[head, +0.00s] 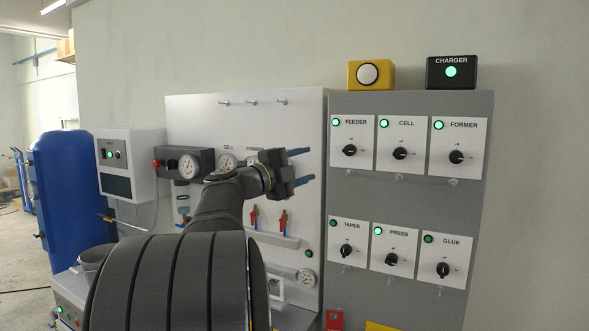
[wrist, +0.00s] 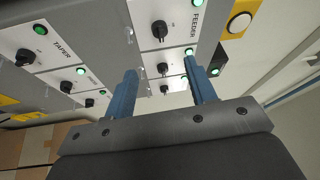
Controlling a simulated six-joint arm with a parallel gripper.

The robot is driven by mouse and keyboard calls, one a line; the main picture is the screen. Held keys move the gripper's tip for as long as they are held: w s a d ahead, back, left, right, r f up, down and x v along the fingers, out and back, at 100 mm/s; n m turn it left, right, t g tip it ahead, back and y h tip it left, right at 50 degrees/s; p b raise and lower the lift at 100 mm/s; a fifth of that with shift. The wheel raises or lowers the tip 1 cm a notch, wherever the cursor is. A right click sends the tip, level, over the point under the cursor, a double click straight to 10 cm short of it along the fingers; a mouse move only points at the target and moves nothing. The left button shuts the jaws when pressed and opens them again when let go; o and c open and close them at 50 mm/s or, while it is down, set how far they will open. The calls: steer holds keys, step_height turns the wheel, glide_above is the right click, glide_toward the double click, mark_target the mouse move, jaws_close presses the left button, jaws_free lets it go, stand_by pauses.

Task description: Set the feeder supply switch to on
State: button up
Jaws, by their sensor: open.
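The feeder switch (head: 349,150) is a black rotary knob on a white plate marked FEEDER, at the upper left of the grey panel. The green lamp (head: 336,122) on its plate is lit. The small position marks around the knob are too small to read surely. The feeder knob (wrist: 159,29) also shows in the wrist view, beyond the blue fingertips and near the top. My gripper (head: 303,167) is open and empty, left of the feeder plate and apart from the knob. Its two blue fingers (wrist: 160,66) point toward the panel in the wrist view.
The CELL knob (head: 400,153) and FORMER knob (head: 456,157) sit right of the feeder. TAPER (head: 346,251), PRESS (head: 391,260) and GLUE (head: 442,270) knobs are below. A yellow button box (head: 371,75) and a CHARGER box (head: 452,72) stand on top. Gauges and red-handled valves are at left.

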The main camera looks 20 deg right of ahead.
mark_target(345, 152)
steer(key=v, duration=0.2)
steer(key=shift+s+a, duration=0.1)
steer(key=shift+a, duration=0.2)
steer(key=shift+d, duration=0.15)
steer(key=x, duration=1.7)
steer(key=shift+d, duration=0.1)
